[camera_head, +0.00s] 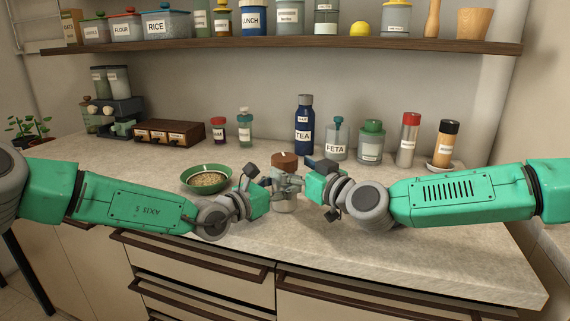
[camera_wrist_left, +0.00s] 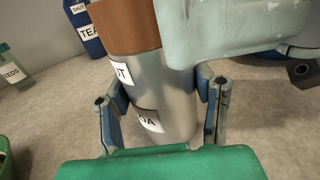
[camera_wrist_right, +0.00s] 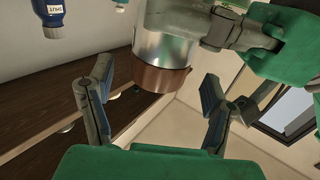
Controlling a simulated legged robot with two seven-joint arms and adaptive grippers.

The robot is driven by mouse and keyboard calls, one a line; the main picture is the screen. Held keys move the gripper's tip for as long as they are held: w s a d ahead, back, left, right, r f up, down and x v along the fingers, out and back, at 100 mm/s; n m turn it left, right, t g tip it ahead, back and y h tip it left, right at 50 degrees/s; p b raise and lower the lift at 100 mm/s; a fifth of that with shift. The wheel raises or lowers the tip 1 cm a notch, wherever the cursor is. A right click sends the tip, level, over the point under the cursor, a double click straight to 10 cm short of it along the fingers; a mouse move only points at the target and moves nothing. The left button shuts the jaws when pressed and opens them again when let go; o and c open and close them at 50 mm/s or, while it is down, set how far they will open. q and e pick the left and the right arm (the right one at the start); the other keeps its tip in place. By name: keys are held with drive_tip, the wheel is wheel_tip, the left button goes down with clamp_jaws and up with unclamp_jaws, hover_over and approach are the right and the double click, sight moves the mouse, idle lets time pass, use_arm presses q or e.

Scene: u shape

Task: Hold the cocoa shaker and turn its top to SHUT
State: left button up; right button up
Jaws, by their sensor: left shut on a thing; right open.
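The cocoa shaker stands upright near the counter's front, with a silver body (camera_head: 284,204) and a brown top (camera_head: 285,159). My left gripper (camera_head: 270,187) is shut on the body, one finger on each side. In the left wrist view, the body (camera_wrist_left: 166,85) carries a partly hidden label ending in "UT" and a lower one ending in "OA". My right gripper (camera_head: 303,184) is open beside the shaker. In the right wrist view, which looks upside down, the brown top (camera_wrist_right: 160,78) lies between its spread fingers, with gaps visible. The label's alignment with the top is unclear.
A green bowl of grain (camera_head: 207,179) stands left of the shaker, close to my left arm. Behind are a blue TEA bottle (camera_head: 304,125), a FETA jar (camera_head: 337,140) and other containers. A shelf (camera_head: 290,46) runs above. The front right counter is clear.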

sight(293, 167)
drive_tip(key=shift+x, duration=1.6)
drive_tip(key=c, duration=1.2)
